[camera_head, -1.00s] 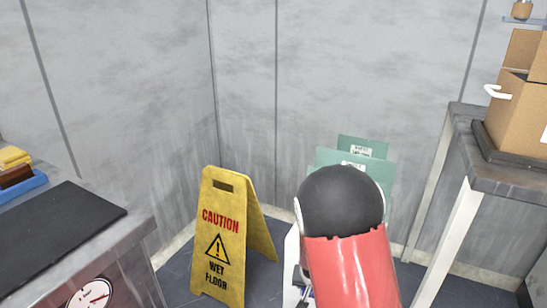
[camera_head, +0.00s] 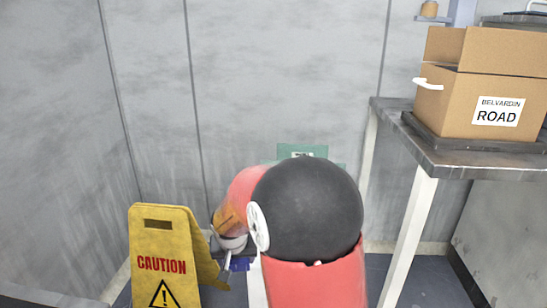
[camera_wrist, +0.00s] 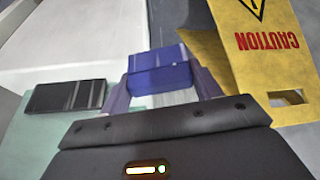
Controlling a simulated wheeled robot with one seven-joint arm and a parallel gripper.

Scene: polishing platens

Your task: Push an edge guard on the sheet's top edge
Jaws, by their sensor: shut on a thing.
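My gripper (camera_wrist: 160,88) is shut on a blue block-like piece, which I take to be the edge guard (camera_wrist: 160,72). The guard sits between the two fingers in the wrist view. In the head view my gripper end (camera_head: 232,250) is low, left of my arm's black joint, with a little blue below it. A green sheet (camera_head: 302,151) stands near the back wall, mostly hidden behind my arm. A pale green surface (camera_wrist: 30,130) lies left of my gripper in the wrist view. I cannot tell whether the guard touches any sheet.
A yellow caution sign (camera_head: 160,245) stands close to my gripper; it also shows in the wrist view (camera_wrist: 265,50). A dark rectangular piece (camera_wrist: 65,96) is left of my gripper. A grey bench (camera_head: 450,158) with a cardboard box (camera_head: 460,95) stands right.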

